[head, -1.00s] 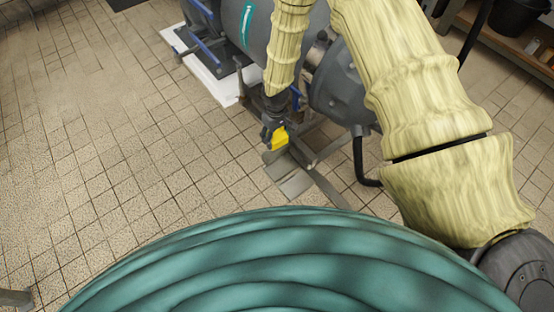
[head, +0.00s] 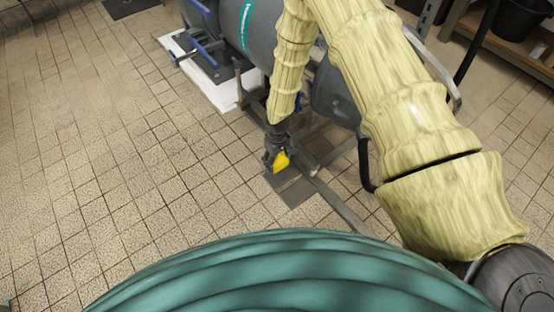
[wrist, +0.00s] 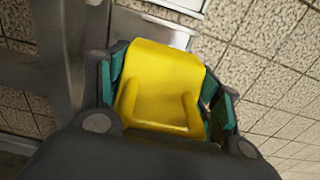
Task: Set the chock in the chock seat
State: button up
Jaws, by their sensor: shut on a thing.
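The yellow chock (head: 281,161) is held between the fingers of my gripper (head: 275,155), low over the floor in the head view. In the wrist view the chock (wrist: 160,90) fills the space between the teal-padded fingers. Below the chock in the head view is a flat grey plate (head: 292,192) beside a metal frame rail (head: 335,205); I cannot tell for sure that this plate is the chock seat. Whether the chock touches the plate is also unclear. A pale metal strip (wrist: 150,30) shows beyond the chock in the wrist view.
A shelf (head: 515,45) is at the upper right. The tiled floor (head: 110,150) to the left is clear.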

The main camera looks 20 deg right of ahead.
aim_at(277, 157)
jog(key=shift+f+b, duration=2.45)
jog(key=shift+f, duration=0.3)
jog(key=shift+f+b, duration=0.45)
jog(key=shift+f, duration=0.95)
jog(key=shift+f, duration=0.25)
jog(key=o, duration=1.5)
notch_tip(277, 157, up, 12)
